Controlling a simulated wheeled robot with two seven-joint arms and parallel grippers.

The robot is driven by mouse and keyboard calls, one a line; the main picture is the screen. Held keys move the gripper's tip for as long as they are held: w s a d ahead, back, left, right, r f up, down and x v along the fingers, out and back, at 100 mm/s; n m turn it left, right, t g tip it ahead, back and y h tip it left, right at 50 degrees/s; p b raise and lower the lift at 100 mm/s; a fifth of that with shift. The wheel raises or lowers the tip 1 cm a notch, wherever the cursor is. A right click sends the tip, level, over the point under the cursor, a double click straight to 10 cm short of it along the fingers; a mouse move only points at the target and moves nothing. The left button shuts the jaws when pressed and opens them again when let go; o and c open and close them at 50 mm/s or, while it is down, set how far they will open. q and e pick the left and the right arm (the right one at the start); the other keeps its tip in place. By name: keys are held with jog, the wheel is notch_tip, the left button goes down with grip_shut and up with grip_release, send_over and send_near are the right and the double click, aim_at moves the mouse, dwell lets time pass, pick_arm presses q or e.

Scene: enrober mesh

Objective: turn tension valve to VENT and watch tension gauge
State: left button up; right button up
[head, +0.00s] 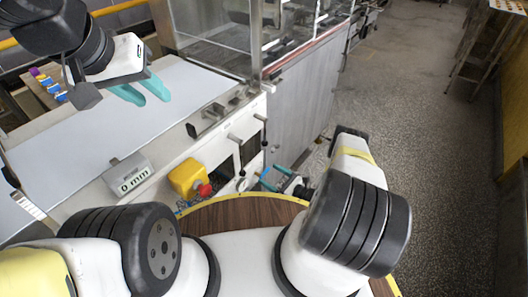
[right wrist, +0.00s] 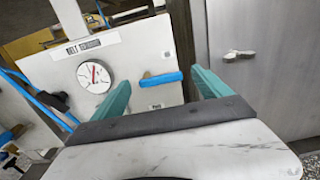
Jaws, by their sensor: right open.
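The tension gauge (right wrist: 94,76) is a round white dial with a red needle pointing up, on a white panel under a label beginning "BELT" (right wrist: 84,46). The tension valve's blue handle (right wrist: 160,78) lies nearly level to the right of the gauge. A small tag (right wrist: 156,106) below it is too small to read surely. My right gripper (right wrist: 163,84) is open, its teal fingers on either side of the handle in the picture; contact is not visible. It also shows low beside the machine in the head view (head: 287,180). My left gripper (head: 152,98) is open and empty above the pale belt.
A yellow box with a red button (head: 188,179) sits on the machine's front. A "0 mm" display (head: 128,175) stands beside the belt (head: 130,118). Blue hoses (right wrist: 40,98) run left of the gauge. A grey door with a handle (right wrist: 238,55) is at right. The floor (head: 430,150) at right is clear.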

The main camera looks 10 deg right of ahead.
jog(key=shift+w+a, duration=0.45)
jog(key=shift+a, duration=0.05)
jog(key=c, duration=1.4)
jog(key=shift+o, duration=0.2)
